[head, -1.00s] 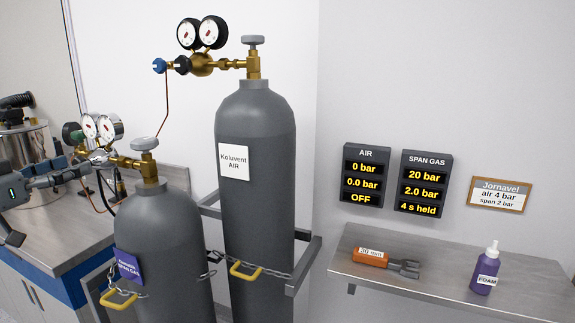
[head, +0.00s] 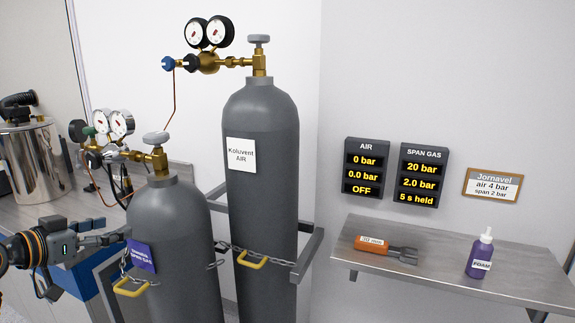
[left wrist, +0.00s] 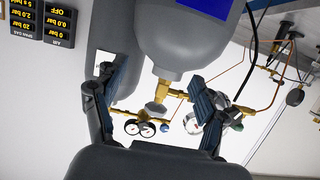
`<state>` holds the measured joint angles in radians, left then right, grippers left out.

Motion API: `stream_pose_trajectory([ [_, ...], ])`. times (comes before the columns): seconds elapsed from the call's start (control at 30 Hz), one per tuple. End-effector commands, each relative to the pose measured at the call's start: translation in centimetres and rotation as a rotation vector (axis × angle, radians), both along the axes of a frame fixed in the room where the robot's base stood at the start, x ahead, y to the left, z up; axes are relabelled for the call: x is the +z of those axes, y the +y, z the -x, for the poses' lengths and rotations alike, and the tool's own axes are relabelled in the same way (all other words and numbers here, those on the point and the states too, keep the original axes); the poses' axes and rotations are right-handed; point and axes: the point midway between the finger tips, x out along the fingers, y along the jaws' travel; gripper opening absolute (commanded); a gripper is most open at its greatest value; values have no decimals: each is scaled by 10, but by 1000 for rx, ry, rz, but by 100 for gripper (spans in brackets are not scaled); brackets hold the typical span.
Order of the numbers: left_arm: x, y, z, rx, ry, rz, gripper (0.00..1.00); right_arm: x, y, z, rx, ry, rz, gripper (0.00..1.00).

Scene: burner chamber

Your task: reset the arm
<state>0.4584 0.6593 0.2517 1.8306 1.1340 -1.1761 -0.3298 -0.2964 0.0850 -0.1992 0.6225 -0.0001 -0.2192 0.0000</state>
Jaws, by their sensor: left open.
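My left gripper (head: 90,262) is at the lower left of the head view, left of the small grey span gas cylinder (head: 180,245). Its jaws are apart with nothing held. In the left wrist view both fingers (left wrist: 158,80) are spread, with the cylinder and its valve showing upside down beyond them. I cannot tell whether the upper finger touches the purple label (head: 141,257) on the cylinder; it looks close. The tall air cylinder (head: 262,200) stands behind to the right. My right gripper is in neither view.
Chains with yellow hooks (head: 250,259) hold both cylinders. Regulator gauges (head: 118,123) and a thin copper line rise near the left arm. The AIR panel (head: 367,173) reads 0 bar and OFF; the SPAN GAS panel (head: 423,176) reads 20 bar. A shelf (head: 350,262) carries a wrench (head: 372,243) and a foam bottle (head: 480,257).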

Motion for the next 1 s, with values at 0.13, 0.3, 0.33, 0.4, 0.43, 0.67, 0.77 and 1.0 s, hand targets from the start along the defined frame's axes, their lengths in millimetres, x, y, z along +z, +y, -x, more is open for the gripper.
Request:
stream_pose_trajectory([
  [0.13, -74, -30, 14, -4, 134, -52, 72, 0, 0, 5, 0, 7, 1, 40],
  [0.3, -183, -75, 62, 2, 344, -137, 72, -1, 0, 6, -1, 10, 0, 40],
  [0.33, -201, -83, 74, 6, 380, -153, 72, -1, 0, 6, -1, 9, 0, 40],
  [0.4, -241, -101, 106, 16, 467, -187, 72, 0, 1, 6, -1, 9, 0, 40],
  [0.43, -256, -109, 121, 21, 503, -199, 72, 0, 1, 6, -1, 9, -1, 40],
  [0.67, -323, -146, 224, 87, 710, -267, 72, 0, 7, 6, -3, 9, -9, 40],
  [0.77, -334, -154, 258, 118, 771, -280, 72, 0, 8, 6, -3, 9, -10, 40],
  [1.0, -345, -165, 323, 195, 886, -297, 72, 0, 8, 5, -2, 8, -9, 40],
])
